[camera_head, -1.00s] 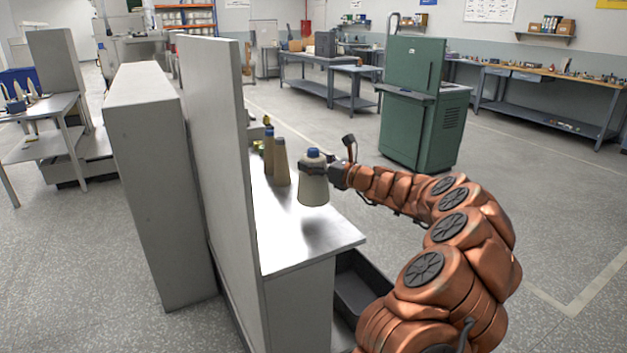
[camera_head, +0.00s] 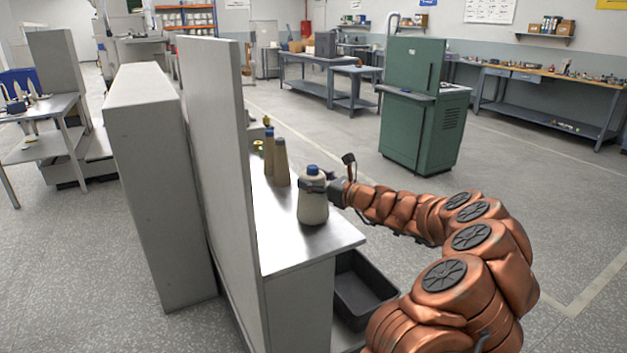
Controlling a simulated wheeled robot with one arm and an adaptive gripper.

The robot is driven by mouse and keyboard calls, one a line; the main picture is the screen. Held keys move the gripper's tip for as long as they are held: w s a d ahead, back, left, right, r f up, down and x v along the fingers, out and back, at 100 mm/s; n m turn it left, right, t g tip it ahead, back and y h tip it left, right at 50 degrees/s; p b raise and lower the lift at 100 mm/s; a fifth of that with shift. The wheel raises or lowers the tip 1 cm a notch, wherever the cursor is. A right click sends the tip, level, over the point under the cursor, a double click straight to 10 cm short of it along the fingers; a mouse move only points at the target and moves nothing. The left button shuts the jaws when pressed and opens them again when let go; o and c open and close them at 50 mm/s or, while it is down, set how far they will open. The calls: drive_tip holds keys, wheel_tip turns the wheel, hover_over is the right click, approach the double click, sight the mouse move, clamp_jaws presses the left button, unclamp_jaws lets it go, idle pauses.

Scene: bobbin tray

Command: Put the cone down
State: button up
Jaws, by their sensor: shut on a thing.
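My gripper (camera_head: 314,184) is shut around the cone's upper part, just below the blue top, reaching in from the right. The gripper's fingers are small in this view.
Two brown cones (camera_head: 281,163) stand farther back on the worktop, one with a blue top. A tall grey panel (camera_head: 217,170) bounds the worktop on the left. A dark bin (camera_head: 362,290) sits below its right side. The worktop's front is clear.

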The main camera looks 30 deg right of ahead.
drive_tip(key=o, duration=1.8)
drive_tip(key=shift+f, duration=0.1)
drive_tip(key=shift+o, duration=0.2)
drive_tip(key=v, duration=1.2)
drive_tip(key=shift+b, duration=0.35)
drive_tip(key=shift+d, duration=0.15)
